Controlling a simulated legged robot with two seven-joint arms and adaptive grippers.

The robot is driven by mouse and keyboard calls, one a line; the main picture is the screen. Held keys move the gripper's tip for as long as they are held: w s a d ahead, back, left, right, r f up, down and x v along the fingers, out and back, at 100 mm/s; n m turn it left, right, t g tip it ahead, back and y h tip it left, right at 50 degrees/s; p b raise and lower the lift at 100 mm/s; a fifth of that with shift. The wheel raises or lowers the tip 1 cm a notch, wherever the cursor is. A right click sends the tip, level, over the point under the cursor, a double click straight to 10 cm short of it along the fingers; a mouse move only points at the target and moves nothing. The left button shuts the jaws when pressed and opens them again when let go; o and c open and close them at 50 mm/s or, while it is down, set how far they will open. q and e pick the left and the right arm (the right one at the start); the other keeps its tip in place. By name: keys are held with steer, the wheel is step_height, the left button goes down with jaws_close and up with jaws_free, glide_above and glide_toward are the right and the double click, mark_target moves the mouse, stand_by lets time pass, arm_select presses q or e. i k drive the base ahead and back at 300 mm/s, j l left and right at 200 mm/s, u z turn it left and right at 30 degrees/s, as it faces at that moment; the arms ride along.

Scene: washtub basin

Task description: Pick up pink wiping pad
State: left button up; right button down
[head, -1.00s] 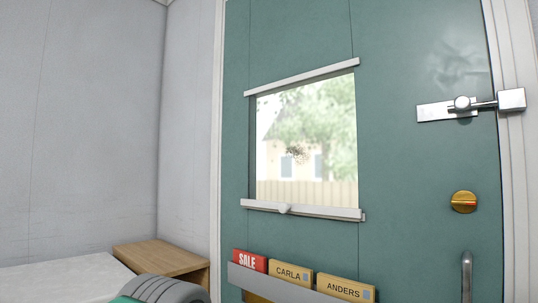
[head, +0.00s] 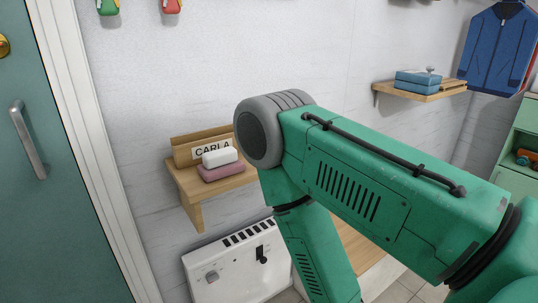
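A pink pad (head: 222,172) lies flat on a small wooden shelf (head: 192,189) in the head view, left of the middle. A white block (head: 220,157) rests on top of it. A wooden holder with a "CARLA" label (head: 212,149) stands behind them, against the wall. My green right arm comes in from the right with its grey joint just right of the shelf, and its lower link runs down past the bottom edge. Neither gripper is in view.
A white wall heater (head: 228,268) sits below the shelf. A green door with a handle (head: 28,138) is at the left. A second shelf (head: 420,93) with a blue box (head: 417,81) is at the right, near a hanging blue jacket (head: 497,45).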

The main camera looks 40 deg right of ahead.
mark_target(219, 164)
steer(key=z, duration=0.8)
steer(key=j+z, duration=0.4)
steer(key=i+l, duration=0.05)
steer(key=l, duration=0.05)
